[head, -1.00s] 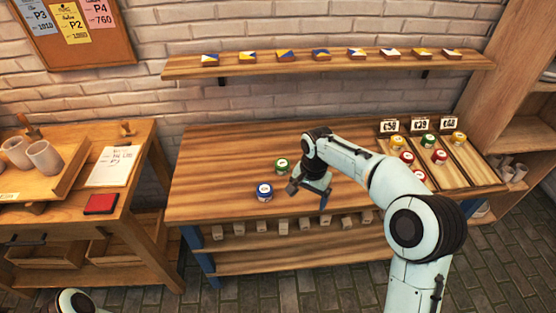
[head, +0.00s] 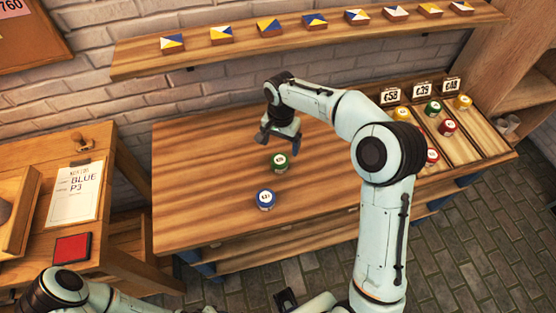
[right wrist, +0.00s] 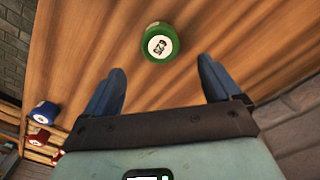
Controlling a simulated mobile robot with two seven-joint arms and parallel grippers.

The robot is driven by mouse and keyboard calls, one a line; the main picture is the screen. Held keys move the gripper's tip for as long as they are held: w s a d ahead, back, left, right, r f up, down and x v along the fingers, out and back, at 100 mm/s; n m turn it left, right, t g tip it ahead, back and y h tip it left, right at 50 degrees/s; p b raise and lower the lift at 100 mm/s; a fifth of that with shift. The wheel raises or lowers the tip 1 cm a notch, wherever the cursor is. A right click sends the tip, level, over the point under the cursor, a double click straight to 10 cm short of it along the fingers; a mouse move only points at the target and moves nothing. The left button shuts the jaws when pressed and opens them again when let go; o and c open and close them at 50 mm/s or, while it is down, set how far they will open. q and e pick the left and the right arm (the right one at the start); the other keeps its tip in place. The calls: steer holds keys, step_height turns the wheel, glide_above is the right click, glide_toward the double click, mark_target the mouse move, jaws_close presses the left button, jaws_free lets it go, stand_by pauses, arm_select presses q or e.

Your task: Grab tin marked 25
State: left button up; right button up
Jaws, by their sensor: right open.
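A green tin (head: 280,163) with a white lid label stands on the wooden table, and a blue tin (head: 265,199) stands in front of it. Both labels are too small to read in the head view. In the right wrist view the green tin (right wrist: 160,43) shows a dark mark on its lid that I cannot read surely. My right gripper (head: 280,146) is open and empty, just behind the green tin. In the right wrist view the tin lies beyond the open fingertips (right wrist: 162,72), roughly centred between them. My left gripper (head: 286,299) is at the bottom edge, its jaws unclear.
A sorting rack (head: 476,145) with several coloured tins and number cards stands at the table's right. A wall shelf (head: 290,50) with painted tiles runs above. A side table on the left holds a paper (head: 75,192) and a red pad (head: 71,248). The table's left part is clear.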

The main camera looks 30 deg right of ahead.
mark_target(280, 159)
step_height(280, 159, down, 9)
steer(key=shift+a+f, duration=0.1)
steer(key=shift+a, duration=0.05)
steer(key=c, duration=1.2)
